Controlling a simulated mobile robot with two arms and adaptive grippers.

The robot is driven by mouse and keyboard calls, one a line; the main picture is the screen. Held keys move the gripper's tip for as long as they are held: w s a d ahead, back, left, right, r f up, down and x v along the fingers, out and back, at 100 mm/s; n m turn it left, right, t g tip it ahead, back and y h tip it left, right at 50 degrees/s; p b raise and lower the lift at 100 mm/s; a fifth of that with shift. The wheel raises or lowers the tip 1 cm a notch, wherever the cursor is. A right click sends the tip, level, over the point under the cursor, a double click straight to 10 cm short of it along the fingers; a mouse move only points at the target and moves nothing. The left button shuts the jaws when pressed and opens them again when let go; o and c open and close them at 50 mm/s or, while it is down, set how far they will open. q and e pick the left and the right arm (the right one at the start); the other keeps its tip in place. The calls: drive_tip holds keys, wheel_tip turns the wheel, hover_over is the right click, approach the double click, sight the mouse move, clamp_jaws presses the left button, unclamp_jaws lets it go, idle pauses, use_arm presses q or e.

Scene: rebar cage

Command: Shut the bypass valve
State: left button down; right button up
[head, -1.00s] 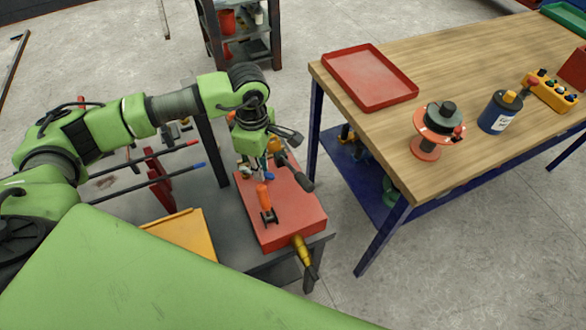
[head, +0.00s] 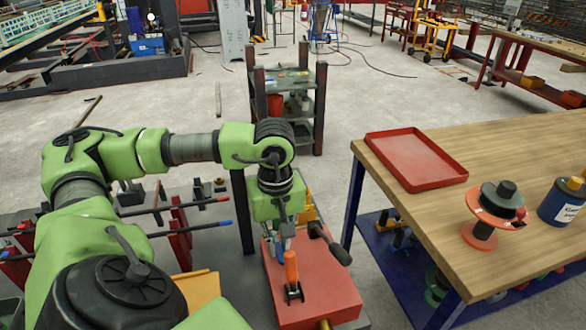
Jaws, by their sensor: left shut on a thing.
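A red box-shaped unit (head: 318,297) sits on the grey bench at the lower middle. On its top stand an orange-handled lever (head: 291,268) and a black-gripped lever (head: 331,245) that slants to the right. My left gripper (head: 285,238) points down over the back of the unit's top, behind the orange handle. It is shut on a small part there, seemingly the bypass valve's handle. The fingers and the orange lever largely hide that part, so its turn position cannot be told. My right gripper is not in view.
A wooden-topped table (head: 440,205) stands to the right, with a red tray (head: 415,160), an orange reel (head: 496,212) and a dark blue can (head: 563,202). A dark shelf rack (head: 292,100) stands behind. Rods with red and blue tips (head: 200,228) lie left of the unit.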

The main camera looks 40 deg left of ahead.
sight(277, 250)
use_arm(q)
drive_tip(key=shift+a+m, duration=0.1)
drive_tip(key=shift+m, duration=0.3)
drive_tip(key=shift+b, duration=0.3)
drive_tip(key=shift+r, duration=0.1)
drive_tip(key=c, duration=2.2)
unclamp_jaws()
drive_tip(key=shift+o, duration=0.8)
drive_tip(key=shift+s, duration=0.1)
wheel_tip(277, 250, up, 12)
